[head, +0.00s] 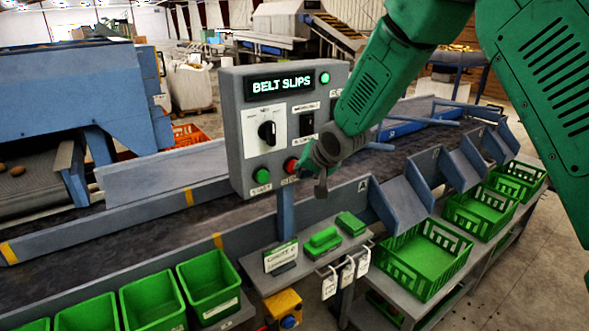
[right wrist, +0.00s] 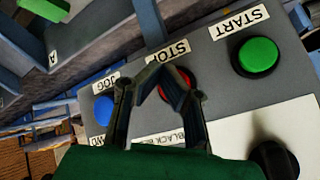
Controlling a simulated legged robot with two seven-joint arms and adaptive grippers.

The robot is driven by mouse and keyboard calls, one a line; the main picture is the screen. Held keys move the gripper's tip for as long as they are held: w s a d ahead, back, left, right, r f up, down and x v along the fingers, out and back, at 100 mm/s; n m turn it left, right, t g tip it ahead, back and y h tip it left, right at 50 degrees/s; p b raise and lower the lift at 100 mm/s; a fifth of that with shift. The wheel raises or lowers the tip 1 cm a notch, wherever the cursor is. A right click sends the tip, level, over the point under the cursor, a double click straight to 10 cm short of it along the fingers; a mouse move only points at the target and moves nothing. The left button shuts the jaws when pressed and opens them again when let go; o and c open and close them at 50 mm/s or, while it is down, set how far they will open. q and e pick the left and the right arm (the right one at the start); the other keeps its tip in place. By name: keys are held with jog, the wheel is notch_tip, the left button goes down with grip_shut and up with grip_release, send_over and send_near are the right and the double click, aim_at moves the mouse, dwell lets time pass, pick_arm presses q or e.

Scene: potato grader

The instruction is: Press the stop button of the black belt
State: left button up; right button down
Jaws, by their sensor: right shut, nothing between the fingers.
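The grey control panel (head: 238,140) stands on a post over the belt, its display reading "BELT SLIPS". The red stop button (head: 290,165) is at its lower edge, right of the green start button (head: 262,175). My right gripper (head: 304,165) is shut and empty, right in front of the stop button. In the right wrist view, the shut fingertips (right wrist: 164,74) overlap the red stop button (right wrist: 179,80) under its "STOP" label and partly hide it. I cannot tell whether they touch it. A "BLACK BELT" label is partly hidden below. My left gripper is not in view.
In the right wrist view, the green start button (right wrist: 258,57) and blue jog button (right wrist: 104,109) flank the stop button. A black selector knob (head: 267,132) sits above the start button. The dark belt (head: 110,232) runs behind the panel; green crates (head: 425,262) line the front.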

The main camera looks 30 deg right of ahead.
jog(key=shift+w, duration=0.1)
dwell(0.3)
jog(key=shift+w+r, duration=0.1)
jog(key=shift+w, duration=0.2)
jog(key=shift+w+a+p, duration=0.1)
jog(key=shift+w+p, duration=0.3)
jog(key=shift+w, duration=0.1)
dwell(0.7)
jog(key=shift+s, duration=0.95)
jog(key=s, duration=0.5)
jog(key=shift+d+p, duration=0.3)
